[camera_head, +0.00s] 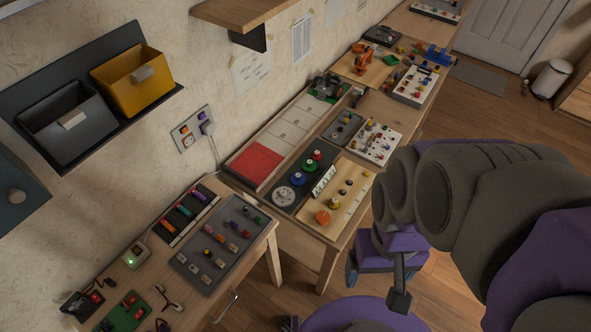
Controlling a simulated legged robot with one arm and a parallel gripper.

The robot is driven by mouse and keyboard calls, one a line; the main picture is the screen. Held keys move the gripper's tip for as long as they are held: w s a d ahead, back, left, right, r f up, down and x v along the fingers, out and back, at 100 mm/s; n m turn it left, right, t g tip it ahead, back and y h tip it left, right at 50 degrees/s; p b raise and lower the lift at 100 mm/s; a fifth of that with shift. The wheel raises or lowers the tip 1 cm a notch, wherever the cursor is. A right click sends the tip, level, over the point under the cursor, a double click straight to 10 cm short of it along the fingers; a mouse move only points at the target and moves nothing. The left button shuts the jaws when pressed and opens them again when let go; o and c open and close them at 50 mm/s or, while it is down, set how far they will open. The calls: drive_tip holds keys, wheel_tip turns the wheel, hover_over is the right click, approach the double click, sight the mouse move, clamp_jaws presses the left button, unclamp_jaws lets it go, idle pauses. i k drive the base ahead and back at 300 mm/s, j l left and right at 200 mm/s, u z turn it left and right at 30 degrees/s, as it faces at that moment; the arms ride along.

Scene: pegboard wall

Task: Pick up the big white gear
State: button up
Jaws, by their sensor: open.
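The big white gear (284,196) is a pale toothed disc lying flat at the near end of a dark board (284,174) on the table by the wall. Blue, green and red round parts sit in a row behind it on that board. My arm fills the right side. My gripper (352,268), dark and purple, is low at centre right, to the right of the gear and well apart from it. Its jaws are open and hold nothing that I can see; the arm partly hides them.
A wooden board with an orange knob (322,217) lies right of the gear. A red panel (256,163) is behind left. A nearer table holds a grey board (222,243) with small parts. Wall bins (134,82) and a shelf (238,12) stick out above. Floor is open at right.

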sight(283, 197)
drive_tip(key=i+l+u, duration=0.3)
drive_tip(key=l+u, duration=0.3)
drive_tip(key=i+l+u, duration=0.15)
drive_tip(key=l+u, duration=0.5)
drive_tip(key=l, duration=0.25)
